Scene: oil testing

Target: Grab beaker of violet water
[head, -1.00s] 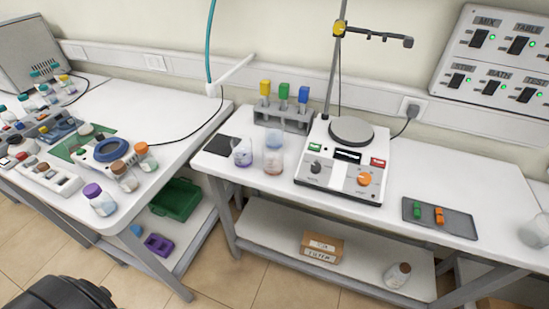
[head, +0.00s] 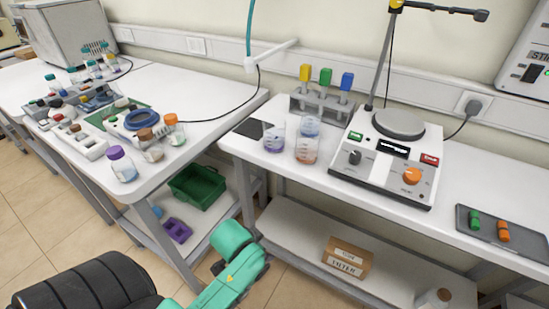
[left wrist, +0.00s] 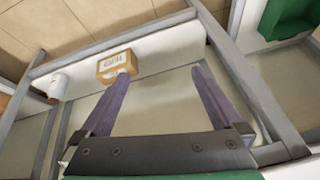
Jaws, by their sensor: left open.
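The beaker of violet water (head: 273,139) stands upright near the left end of the right-hand table in the head view. A beaker with orange-brown liquid (head: 306,150) stands just right of it, and one with bluish liquid (head: 311,125) stands behind that. My left gripper (left wrist: 160,72) is open and empty in the left wrist view, its two purple-grey fingers spread apart above the lower shelf. In the head view my teal left arm shows at the bottom, below the tabletop front edge and apart from the beakers. My right gripper is not in view.
A rack with coloured tubes (head: 318,106) stands behind the beakers, and a hotplate stirrer (head: 384,160) stands to their right. A black pad (head: 254,128) lies left of them. A carton (head: 347,257) and green crate (head: 198,187) are lower down. A gap separates the tables.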

